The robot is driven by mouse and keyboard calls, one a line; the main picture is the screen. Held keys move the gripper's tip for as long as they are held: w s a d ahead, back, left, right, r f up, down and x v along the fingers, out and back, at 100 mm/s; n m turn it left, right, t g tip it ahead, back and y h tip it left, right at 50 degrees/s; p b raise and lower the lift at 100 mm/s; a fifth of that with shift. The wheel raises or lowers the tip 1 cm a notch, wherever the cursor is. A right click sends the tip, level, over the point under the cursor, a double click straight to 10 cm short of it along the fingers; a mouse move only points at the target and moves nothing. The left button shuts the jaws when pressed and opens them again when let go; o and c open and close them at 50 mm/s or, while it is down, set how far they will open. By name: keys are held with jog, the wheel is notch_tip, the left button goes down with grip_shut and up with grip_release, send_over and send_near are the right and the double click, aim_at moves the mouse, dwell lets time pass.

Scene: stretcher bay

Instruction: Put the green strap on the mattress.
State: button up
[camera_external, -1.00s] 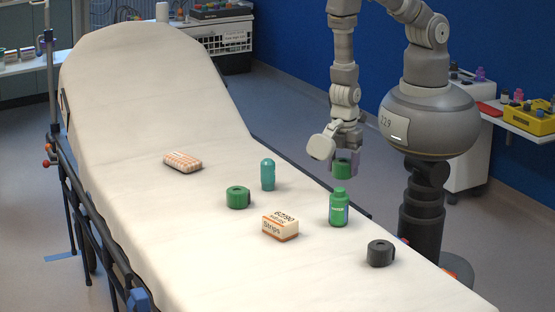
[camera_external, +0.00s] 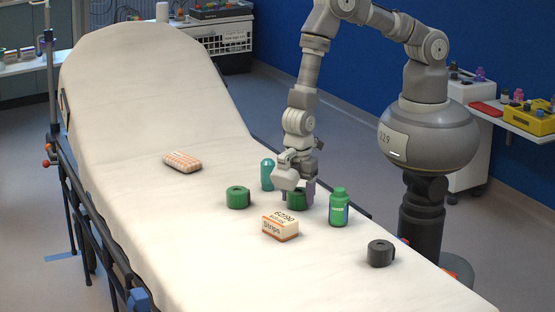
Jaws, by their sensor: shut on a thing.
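A green strap roll (camera_external: 296,201) is between the fingers of my gripper (camera_external: 298,197), which is shut on it. My gripper is low over the mattress (camera_external: 160,95), between the teal bottle and the green bottle. The strap is at or just above the mattress surface; I cannot tell whether it touches. A second green strap roll (camera_external: 238,197) lies on the mattress, to the left of my gripper. The fingers partly hide the held strap.
Close around my gripper stand a teal bottle (camera_external: 267,174), a green bottle (camera_external: 339,207) and a strips box (camera_external: 280,226). A dark grey roll (camera_external: 380,253) lies at the front right, an orange-and-white pack (camera_external: 182,163) further back. The front left of the mattress is clear.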

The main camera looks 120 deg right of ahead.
aim_at(298, 191)
jog(key=shift+r, duration=0.1)
jog(key=shift+f, duration=0.2)
jog(key=o, duration=1.1)
jog(key=shift+c, duration=0.2)
notch_tip(298, 191, up, 12)
jog(key=p, duration=0.4)
jog(key=shift+r+p, duration=0.25)
jog(key=shift+p, duration=0.05)
